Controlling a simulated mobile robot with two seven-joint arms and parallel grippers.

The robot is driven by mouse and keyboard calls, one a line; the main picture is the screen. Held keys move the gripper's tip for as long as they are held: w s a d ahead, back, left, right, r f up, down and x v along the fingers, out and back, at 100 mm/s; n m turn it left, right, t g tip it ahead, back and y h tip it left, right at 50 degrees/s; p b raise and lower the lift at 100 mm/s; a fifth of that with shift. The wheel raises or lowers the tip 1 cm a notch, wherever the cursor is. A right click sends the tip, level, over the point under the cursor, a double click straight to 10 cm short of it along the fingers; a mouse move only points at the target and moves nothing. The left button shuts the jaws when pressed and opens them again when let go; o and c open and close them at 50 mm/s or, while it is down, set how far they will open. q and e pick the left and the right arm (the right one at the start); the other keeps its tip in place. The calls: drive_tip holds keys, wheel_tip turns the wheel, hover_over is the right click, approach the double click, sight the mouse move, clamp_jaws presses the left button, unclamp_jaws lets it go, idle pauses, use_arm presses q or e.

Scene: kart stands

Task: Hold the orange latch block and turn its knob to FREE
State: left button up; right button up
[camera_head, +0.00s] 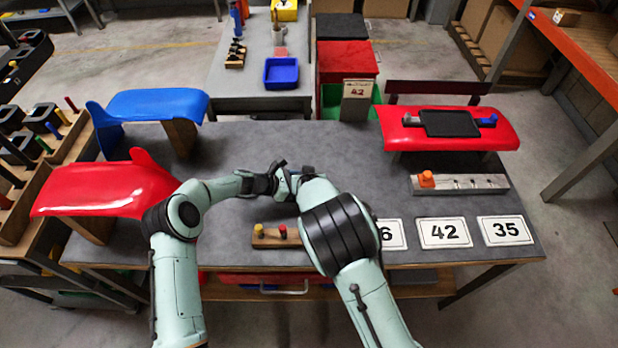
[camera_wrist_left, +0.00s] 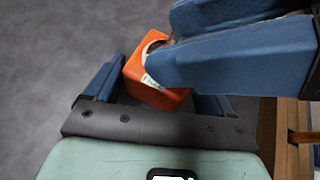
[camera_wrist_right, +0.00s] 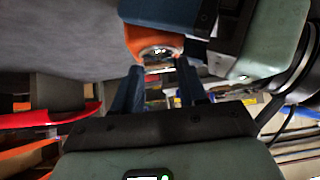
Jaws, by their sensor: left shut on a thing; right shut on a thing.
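The orange latch block (camera_wrist_left: 158,97) sits between the blue fingers of my left gripper (camera_wrist_left: 152,84) in the left wrist view. My left gripper is shut on it, above the grey table. The blue fingers of my right gripper (camera_wrist_right: 160,66) come in from the side and close over the top of the block, where the knob lies. The knob and most of its white marking are hidden by these fingers, so its setting cannot be read. The block (camera_wrist_right: 148,38) also shows in the right wrist view. In the head view both grippers meet over the table and largely hide it.
A wooden strip with yellow and red knobs (camera_head: 270,237) lies below the arms. Number cards (camera_head: 445,232) and a metal bar (camera_head: 480,186) with an orange piece (camera_head: 427,180) lie right. Red (camera_head: 110,190) and blue (camera_head: 155,103) panels stand left; a red panel (camera_head: 395,130) stands right.

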use_arm(q)
drive_tip(key=shift+s, duration=0.1)
use_arm(e)
drive_tip(key=shift+s+f+m+h, duration=0.2)
drive_tip(key=shift+f+m+h, duration=0.2)
drive_tip(key=shift+m, duration=0.1)
drive_tip(key=shift+r+m+h, duration=0.1)
drive_tip(key=shift+m+h, duration=0.2)
drive_tip(key=shift+m, duration=0.1)
drive_tip(key=o, duration=1.1)
drive_tip(key=shift+w+r, duration=0.1)
drive_tip(key=shift+c, duration=0.2)
drive_tip(key=shift+a, duration=0.1)
drive_tip(key=shift+a+r, duration=0.1)
use_arm(q)
drive_tip(key=shift+d, duration=0.1)
use_arm(e)
drive_tip(key=shift+w, duration=0.1)
